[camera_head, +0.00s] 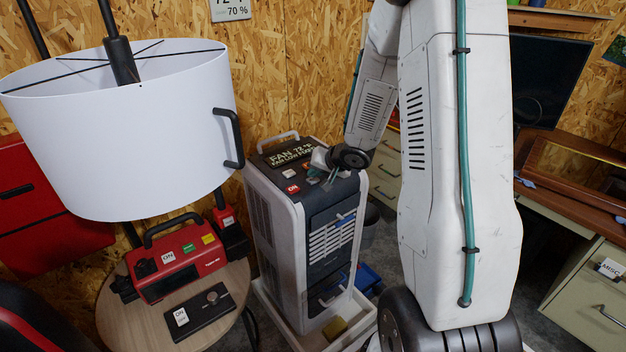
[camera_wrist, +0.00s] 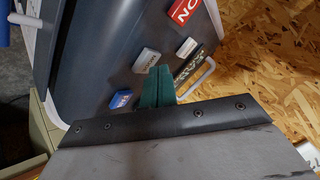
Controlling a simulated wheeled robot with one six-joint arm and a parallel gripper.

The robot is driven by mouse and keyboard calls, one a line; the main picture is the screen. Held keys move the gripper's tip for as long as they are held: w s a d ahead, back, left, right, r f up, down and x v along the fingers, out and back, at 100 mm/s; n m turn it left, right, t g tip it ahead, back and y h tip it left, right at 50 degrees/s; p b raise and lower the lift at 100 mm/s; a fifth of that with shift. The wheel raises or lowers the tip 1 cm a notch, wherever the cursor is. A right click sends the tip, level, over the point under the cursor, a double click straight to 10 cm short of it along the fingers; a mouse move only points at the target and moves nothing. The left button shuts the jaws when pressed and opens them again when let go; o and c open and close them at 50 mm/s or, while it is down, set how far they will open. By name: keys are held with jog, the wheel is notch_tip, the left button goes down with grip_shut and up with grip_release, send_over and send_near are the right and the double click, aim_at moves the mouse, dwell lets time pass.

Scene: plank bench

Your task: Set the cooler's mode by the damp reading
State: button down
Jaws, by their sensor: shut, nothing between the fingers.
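The grey-and-white cooler (camera_head: 332,238) stands upright in the middle of the head view. Its top panel has a lit display (camera_head: 290,153) reading FAN, 72 °F and FAN LOW, with the rest unclear. A red ON button (camera_head: 292,188) and a white button (camera_head: 290,174) show on the panel. The wall readout (camera_head: 231,10), cut by the top edge, shows 72 and 70 %. My gripper (camera_head: 331,178) is shut and empty over the panel. In the wrist view its teal fingers (camera_wrist: 158,84) are close to a grey button (camera_wrist: 147,59), near a blue button (camera_wrist: 120,99); contact is unclear.
A large white lampshade (camera_head: 130,130) hangs at left above a round wooden table (camera_head: 118,318). A red device (camera_head: 175,262) and a black switch plate (camera_head: 200,313) lie on that table. A desk with drawers (camera_head: 590,300) stands at right.

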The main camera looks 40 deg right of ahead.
aim_at(315, 181)
jog(key=shift+f, duration=0.45)
dwell(0.4)
jog(key=shift+r, duration=0.9)
jog(key=shift+r, duration=2.5)
dwell(0.8)
